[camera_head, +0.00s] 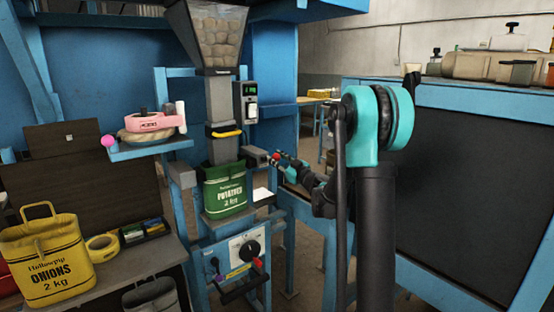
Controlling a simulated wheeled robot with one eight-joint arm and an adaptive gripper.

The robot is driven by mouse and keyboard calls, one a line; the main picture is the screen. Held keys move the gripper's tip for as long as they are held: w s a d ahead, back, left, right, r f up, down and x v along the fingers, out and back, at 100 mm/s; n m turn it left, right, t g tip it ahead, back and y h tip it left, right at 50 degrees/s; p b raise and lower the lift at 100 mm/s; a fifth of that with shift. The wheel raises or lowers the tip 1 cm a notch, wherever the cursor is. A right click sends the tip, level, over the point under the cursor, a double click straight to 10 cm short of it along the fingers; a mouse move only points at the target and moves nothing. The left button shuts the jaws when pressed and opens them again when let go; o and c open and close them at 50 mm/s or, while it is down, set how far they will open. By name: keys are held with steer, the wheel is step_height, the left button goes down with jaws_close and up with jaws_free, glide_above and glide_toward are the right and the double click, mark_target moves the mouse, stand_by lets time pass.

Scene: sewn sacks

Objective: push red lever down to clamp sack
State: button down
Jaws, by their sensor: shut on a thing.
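The green potato sack (226,190) hangs upright with its top around the lower end of the grey filling spout (222,148). The red lever end (275,157) is to the right of the spout, just above the sack's level. My gripper (279,159) comes in from the right and is shut on the red lever end. The fingers and lever are small here, and the fingers partly hide the grip. I cannot tell whether the sack's mouth is pinched.
A clear hopper (217,38) of potatoes stands above the spout. A dial panel (243,249) is below the sack. A pink sewing machine (157,121) sits on a blue shelf at left. A yellow onion sack (48,253) and tape roll (102,247) are on the left bench.

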steer(key=c, duration=1.1)
jaws_free()
steer(key=shift+a+f, duration=0.1)
steer(key=shift+c, duration=0.2)
steer(key=v, duration=1.2)
steer(key=shift+s, duration=0.1)
steer(key=s+a+f+m+g+h, duration=0.2)
steer(key=s+a+f+g, duration=0.15)
steer(key=s+f, duration=0.45)
steer(key=s+a+f+m+g+h, duration=0.1)
steer(key=s+a+f+m+g, duration=0.3)
steer(key=s, duration=0.6)
steer(key=s+d+f+m+g+h, duration=0.2)
steer(key=s+d+f+h, duration=0.2)
steer(key=s, duration=0.4)
steer(key=s+d+f+m+g+h, duration=0.2)
steer(key=s+d+f+m+h, duration=0.1)
steer(key=s+d+f, duration=0.4)
steer(key=shift+s+d+f+h, duration=0.2)
steer(key=shift+s+d+h, duration=0.3)
steer(key=shift+d+h, duration=0.35)
